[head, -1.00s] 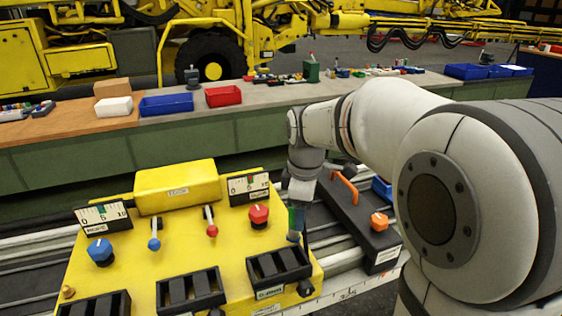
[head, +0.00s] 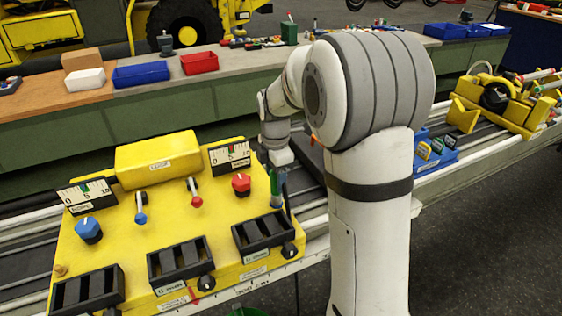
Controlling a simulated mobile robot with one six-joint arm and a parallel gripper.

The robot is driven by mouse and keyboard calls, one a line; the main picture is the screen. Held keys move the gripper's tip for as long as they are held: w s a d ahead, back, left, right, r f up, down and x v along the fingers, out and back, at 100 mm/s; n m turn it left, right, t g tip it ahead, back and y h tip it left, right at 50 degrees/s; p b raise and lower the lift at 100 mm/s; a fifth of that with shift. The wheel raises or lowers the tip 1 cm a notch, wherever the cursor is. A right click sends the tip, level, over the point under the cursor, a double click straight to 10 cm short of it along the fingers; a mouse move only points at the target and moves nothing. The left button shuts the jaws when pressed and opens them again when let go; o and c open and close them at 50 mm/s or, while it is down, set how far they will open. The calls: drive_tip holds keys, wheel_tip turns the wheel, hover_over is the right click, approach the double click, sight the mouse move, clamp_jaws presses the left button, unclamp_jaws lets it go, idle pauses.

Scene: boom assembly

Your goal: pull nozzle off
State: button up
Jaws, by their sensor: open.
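My gripper (head: 281,193) hangs from the wrist at the right edge of the yellow control panel (head: 142,217). Its slim fingers, one greenish and one dark, point down beside the red knob, apart, with nothing clear between them. I cannot make out a nozzle for certain in the head view. A yellow assembly (head: 512,112) with a black round part sits at the far right on the rails, well away from my gripper. My arm hides part of the bench and rails behind it.
The panel carries levers, gauges, a blue knob (head: 88,230) and a red knob (head: 241,184). A blue rack (head: 433,152) stands right of my arm. Trays, including a red one (head: 199,63), stand on the back bench. The dark floor at lower right is clear.

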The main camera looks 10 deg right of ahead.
drive_tip(key=shift+f, duration=0.5)
drive_tip(key=shift+c, duration=0.2)
